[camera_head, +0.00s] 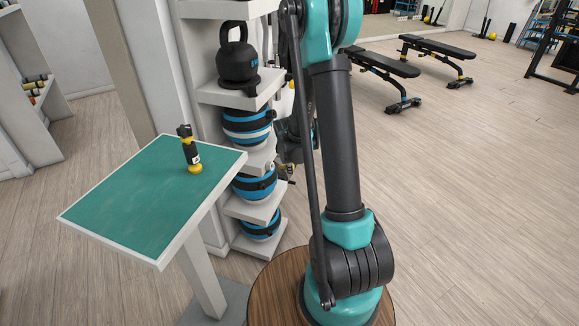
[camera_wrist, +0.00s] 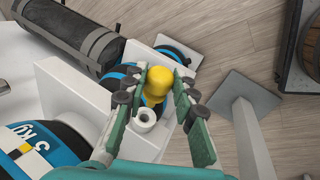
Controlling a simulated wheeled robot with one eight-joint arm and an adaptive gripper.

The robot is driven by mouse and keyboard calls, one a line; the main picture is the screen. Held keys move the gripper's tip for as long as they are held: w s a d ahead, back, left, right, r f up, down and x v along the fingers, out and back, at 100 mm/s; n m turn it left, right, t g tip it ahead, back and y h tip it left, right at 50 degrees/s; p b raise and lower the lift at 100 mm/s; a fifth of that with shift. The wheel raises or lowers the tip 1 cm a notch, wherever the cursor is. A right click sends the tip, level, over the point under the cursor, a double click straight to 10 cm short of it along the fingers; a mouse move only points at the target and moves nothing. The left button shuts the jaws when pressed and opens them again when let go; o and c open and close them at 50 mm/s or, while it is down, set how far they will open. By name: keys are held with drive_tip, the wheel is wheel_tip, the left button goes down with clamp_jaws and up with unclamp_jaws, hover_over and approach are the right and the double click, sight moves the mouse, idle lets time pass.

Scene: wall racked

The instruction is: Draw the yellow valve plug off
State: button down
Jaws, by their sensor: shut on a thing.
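The yellow valve plug (camera_wrist: 155,84) has a rounded head and sits between the fingertips in the wrist view. My gripper (camera_wrist: 161,78) is shut on it, one green-padded finger on each side. A white, hollow ring-shaped fitting (camera_wrist: 145,119) shows just below the plug in that view, with its opening visible. Whether the plug touches this fitting cannot be told. In the head view the plug cannot be made out, and my gripper is largely hidden behind my arm, beside the shelf rack.
The white rack holds a black kettlebell (camera_head: 238,60) and several blue-black balls (camera_head: 247,126). Workout benches (camera_head: 385,63) stand far back; the floor at right is clear.

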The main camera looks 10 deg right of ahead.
drive_tip(key=shift+r, duration=3.45)
